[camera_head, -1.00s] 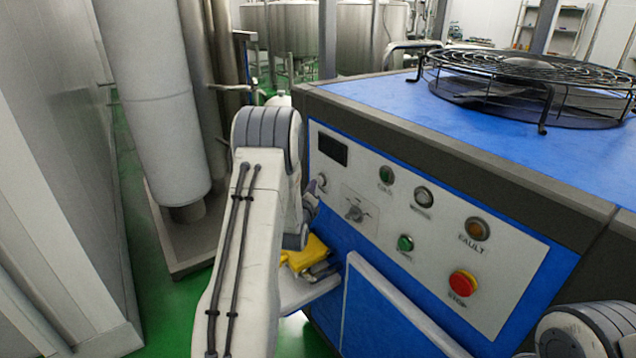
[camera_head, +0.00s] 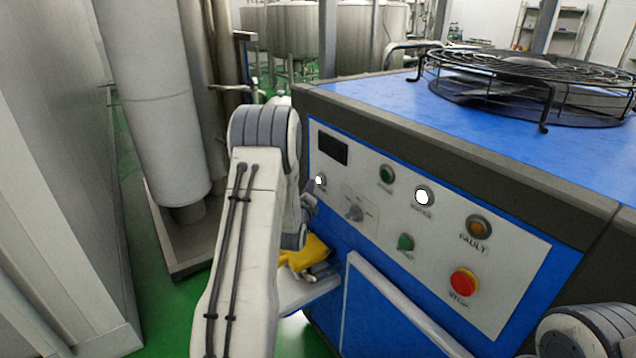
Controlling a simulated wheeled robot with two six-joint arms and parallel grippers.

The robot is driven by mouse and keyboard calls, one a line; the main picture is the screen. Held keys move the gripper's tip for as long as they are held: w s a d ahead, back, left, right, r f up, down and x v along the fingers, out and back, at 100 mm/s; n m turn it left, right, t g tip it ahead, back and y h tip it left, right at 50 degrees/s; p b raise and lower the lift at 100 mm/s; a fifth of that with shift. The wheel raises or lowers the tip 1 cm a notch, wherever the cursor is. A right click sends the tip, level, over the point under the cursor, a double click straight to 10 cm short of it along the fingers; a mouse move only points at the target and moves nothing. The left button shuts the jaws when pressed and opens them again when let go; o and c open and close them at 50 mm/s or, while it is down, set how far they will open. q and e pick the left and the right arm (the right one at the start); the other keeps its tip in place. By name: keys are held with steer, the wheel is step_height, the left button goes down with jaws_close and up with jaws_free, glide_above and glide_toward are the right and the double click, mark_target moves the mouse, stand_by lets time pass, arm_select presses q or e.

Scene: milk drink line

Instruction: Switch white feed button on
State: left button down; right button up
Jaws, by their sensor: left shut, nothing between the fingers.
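The white feed button (camera_head: 319,181) is at the left end of the grey control panel (camera_head: 450,250), below a dark display. Its face glows bright white. My left gripper (camera_head: 310,190) is shut and empty, its tip right beside the button's lower left. I cannot tell whether it touches the button. My left arm hides part of the cabinet's left side. My right gripper is not in view; only a rounded part of my right arm shows at the lower right corner.
A white lamp (camera_head: 423,197) on the panel is lit. A yellow cloth-like item (camera_head: 308,252) lies below the gripper. A fan guard (camera_head: 535,72) tops the blue cabinet.

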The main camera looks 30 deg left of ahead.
arm_select(q)
steer(key=shift+s+a, duration=0.1)
steer(key=shift+s, duration=0.25)
steer(key=shift+s+a+b, duration=0.35)
steer(key=shift+s+a, duration=0.05)
steer(key=shift+s, duration=0.5)
steer(key=shift+s+a+b, duration=0.35)
steer(key=shift+s, duration=0.6)
steer(key=shift+s+a+b, duration=0.35)
steer(key=shift+s+a, duration=0.05)
steer(key=shift+s, duration=0.5)
